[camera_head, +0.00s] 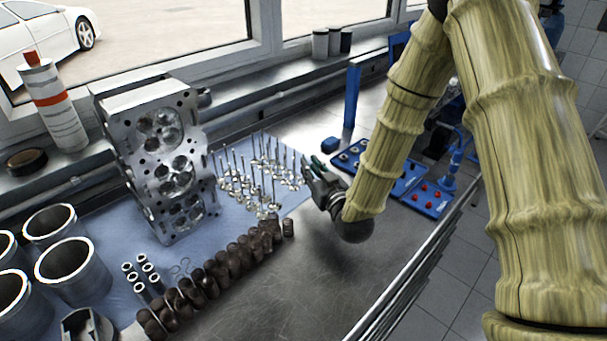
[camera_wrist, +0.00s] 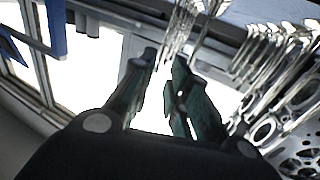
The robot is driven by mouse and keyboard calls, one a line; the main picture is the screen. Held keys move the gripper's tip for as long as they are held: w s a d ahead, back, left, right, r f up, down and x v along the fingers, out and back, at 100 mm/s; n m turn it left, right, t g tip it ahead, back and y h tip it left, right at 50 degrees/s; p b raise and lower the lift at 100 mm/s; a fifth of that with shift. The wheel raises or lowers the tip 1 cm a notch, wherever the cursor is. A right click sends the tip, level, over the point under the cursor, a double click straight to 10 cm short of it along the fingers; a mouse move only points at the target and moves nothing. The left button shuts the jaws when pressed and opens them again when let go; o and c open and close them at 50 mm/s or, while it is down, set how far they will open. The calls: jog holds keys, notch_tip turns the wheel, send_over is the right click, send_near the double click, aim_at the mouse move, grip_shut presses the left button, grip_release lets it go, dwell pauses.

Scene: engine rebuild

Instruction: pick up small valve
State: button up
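Several small metal valves (camera_head: 259,178) stand stems-up in rows on the blue mat, to the right of the cylinder head. In the wrist view, valves (camera_wrist: 262,55) show as bright stems and round heads on the right. A few more thin stems (camera_wrist: 184,25) show just beyond my fingertips. My gripper (camera_head: 315,167) is at the right edge of the valve group, beside the nearest valves. In the wrist view my gripper (camera_wrist: 165,62) has its two dark fingers apart, with a narrow gap between them. I see no valve clearly held between the fingers.
A cylinder head (camera_head: 172,165) stands left of the valves. A row of dark springs (camera_head: 215,270) lies in front of them. Blue trays (camera_head: 425,198) with small parts sit right, behind my arm. The bare metal bench (camera_head: 330,270) is clear at the front.

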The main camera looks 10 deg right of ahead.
jog(key=shift+f+p+x, duration=0.15)
jog(key=shift+p+x, duration=0.45)
jog(key=shift+x, duration=0.8)
jog(key=shift+f+p+x, duration=0.1)
jog(key=shift+p+x, duration=0.5)
jog(key=shift+x, duration=0.85)
jog(key=shift+d, duration=0.15)
grip_shut()
